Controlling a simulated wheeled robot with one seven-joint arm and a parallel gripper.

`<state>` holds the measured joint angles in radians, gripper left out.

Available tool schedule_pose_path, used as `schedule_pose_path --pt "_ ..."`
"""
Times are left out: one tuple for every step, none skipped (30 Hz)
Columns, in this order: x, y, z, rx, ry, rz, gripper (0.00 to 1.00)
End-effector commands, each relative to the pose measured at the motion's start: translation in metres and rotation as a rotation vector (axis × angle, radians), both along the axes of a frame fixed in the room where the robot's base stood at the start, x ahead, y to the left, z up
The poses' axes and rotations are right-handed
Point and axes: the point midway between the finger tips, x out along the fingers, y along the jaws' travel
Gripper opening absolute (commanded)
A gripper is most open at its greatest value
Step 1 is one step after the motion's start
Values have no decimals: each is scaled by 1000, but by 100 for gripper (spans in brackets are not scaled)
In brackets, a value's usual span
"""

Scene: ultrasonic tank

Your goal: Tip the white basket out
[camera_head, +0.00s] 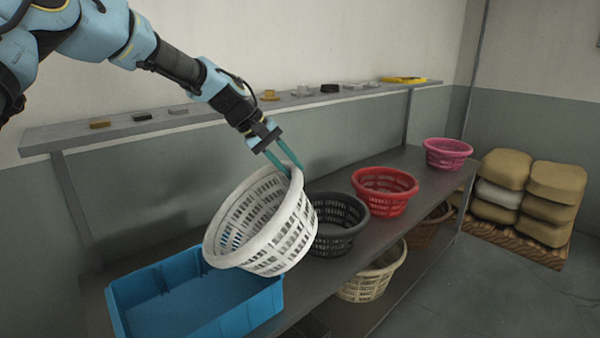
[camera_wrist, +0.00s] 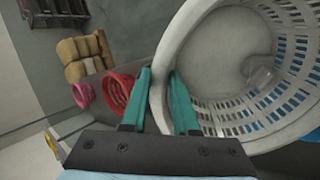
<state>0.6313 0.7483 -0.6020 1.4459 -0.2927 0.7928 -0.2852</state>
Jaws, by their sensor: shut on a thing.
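The white basket (camera_head: 262,222) is a round, slotted plastic basket held in the air, tilted with its mouth facing left. Its lower rim is over the right part of the blue bin (camera_head: 275,303). My gripper (camera_head: 284,166) is shut on the basket's upper rim. In the wrist view the two teal fingers of my gripper (camera_wrist: 170,98) pinch the rim of the white basket (camera_wrist: 216,45) from both sides. A clear, roundish shape shows inside the basket in the wrist view, but I cannot tell what it is. The bin's visible floor looks bare.
A black basket (camera_head: 336,222), a red basket (camera_head: 383,191) and a pink basket (camera_head: 447,153) stand on the grey bench (camera_head: 400,168) to the right. A narrow shelf (camera_head: 225,112) with small items runs along the wall behind. Stacked sacks (camera_head: 528,190) stand at the far right.

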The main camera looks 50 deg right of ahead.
Motion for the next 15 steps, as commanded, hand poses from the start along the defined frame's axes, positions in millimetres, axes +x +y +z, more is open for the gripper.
schedule_pose_path --pt "5 5 4 -18 11 4 0" --pt "7 7 5 -28 18 6 0" --pt "9 11 6 -42 27 6 0" --pt "12 13 5 -52 35 6 0" --pt "14 15 5 -62 42 6 0" --pt "16 19 7 -74 52 5 0" --pt "18 21 8 -84 59 4 0" --pt "19 24 9 -94 68 5 0" --pt "22 27 11 -108 76 5 0" --pt "24 30 13 -119 83 5 0" --pt "25 32 13 -128 92 5 0" --pt "28 35 14 -140 101 4 0" --pt "30 38 15 -151 109 5 0" --pt "31 40 16 -159 118 6 0" --pt "34 43 18 -173 126 5 0"
